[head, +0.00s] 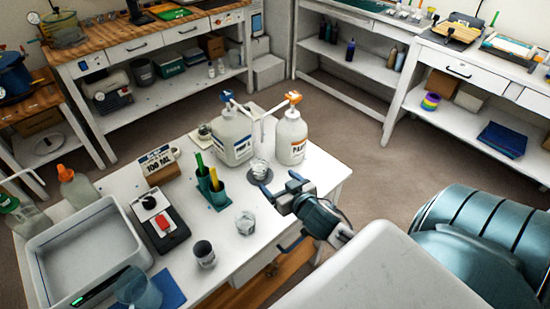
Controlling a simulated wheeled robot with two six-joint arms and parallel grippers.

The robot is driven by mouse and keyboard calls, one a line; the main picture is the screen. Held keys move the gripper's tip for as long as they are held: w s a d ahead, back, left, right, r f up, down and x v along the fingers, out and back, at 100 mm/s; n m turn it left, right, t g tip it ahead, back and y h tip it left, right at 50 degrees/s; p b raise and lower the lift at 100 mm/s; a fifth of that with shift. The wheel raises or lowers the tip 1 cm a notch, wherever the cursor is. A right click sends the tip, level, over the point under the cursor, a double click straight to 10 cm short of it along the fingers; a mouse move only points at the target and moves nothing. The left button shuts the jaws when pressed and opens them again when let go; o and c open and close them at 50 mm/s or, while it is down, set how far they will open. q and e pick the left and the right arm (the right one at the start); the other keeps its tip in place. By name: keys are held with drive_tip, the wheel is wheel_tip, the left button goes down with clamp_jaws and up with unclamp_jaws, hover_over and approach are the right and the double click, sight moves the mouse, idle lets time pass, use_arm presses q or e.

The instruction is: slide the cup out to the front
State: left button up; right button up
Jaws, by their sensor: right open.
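A small clear cup (261,167) stands upright on a dark round coaster (259,179) at the back of the white table, just in front of the two pump bottles. My right gripper (283,189) is open and empty, close to the right front of this cup and seemingly apart from it. A second clear cup (246,223) stands nearer the front of the table, left of the gripper. My left gripper is out of view.
Pump bottles with blue (234,137) and orange (291,139) tops stand behind the cup. A green holder (213,189) with sticks is to its left. A grey cup (204,254), scale (160,222) and tray (88,251) lie further left. The table front between the cups is clear.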

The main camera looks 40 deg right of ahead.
sight(263, 173)
drive_tip(key=shift+d, duration=0.2)
drive_tip(key=shift+w, duration=0.1)
drive_tip(key=shift+w, duration=0.25)
drive_tip(key=p+x, duration=0.2)
drive_tip(key=x, duration=0.8)
drive_tip(key=shift+a+f+p, duration=0.1)
drive_tip(key=shift+f+p, duration=0.05)
drive_tip(key=shift+p, duration=0.25)
drive_tip(key=c, duration=1)
